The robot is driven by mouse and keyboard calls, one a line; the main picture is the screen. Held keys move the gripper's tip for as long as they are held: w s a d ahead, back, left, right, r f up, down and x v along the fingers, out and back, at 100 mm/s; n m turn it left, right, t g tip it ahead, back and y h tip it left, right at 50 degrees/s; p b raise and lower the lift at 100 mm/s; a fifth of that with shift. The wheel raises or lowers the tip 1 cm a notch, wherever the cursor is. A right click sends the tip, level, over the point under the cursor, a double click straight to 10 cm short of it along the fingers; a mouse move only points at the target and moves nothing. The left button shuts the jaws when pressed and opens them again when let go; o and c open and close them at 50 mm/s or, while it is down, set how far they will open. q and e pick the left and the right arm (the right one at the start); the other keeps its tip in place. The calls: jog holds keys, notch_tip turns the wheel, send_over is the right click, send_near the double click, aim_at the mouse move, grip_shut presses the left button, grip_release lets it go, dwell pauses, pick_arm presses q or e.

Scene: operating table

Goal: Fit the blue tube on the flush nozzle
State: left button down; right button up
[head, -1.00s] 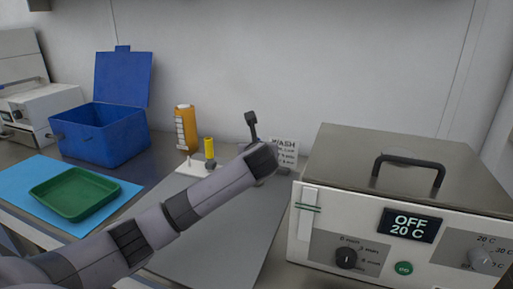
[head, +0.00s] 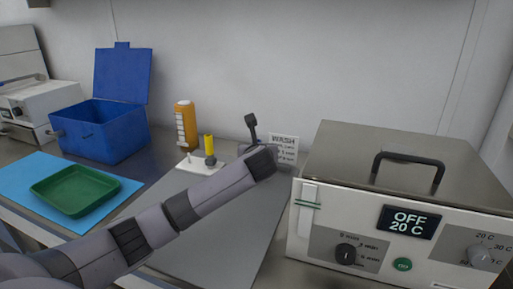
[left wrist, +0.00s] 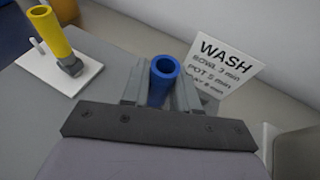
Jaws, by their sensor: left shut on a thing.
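The blue tube (left wrist: 165,68) stands roughly upright between the grey fingers of my left gripper (left wrist: 160,88), which is shut on it; I look down into its open top end. In the head view my left arm comes in from the left and its far end hides the tube. A white base plate (head: 186,166) lies to the left of the gripper; it also shows in the left wrist view (left wrist: 84,77). It carries a small white peg (head: 189,158) and a yellow tube (left wrist: 48,30) on a grey fitting. I cannot tell which part is the flush nozzle. My right gripper is not in view.
A WASH card (head: 284,148) stands behind the gripper. A large bath unit (head: 325,235) is on the right. An orange bottle (head: 185,120), blue bin (head: 105,140) and green tray (head: 73,207) stand left. The grey mat (head: 235,225) is clear in front.

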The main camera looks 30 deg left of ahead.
pick_arm(q)
jog(key=shift+f, duration=0.15)
jog(key=c, duration=0.8)
grip_release()
jog(key=v, duration=0.7)
jog(key=shift+s, duration=0.1)
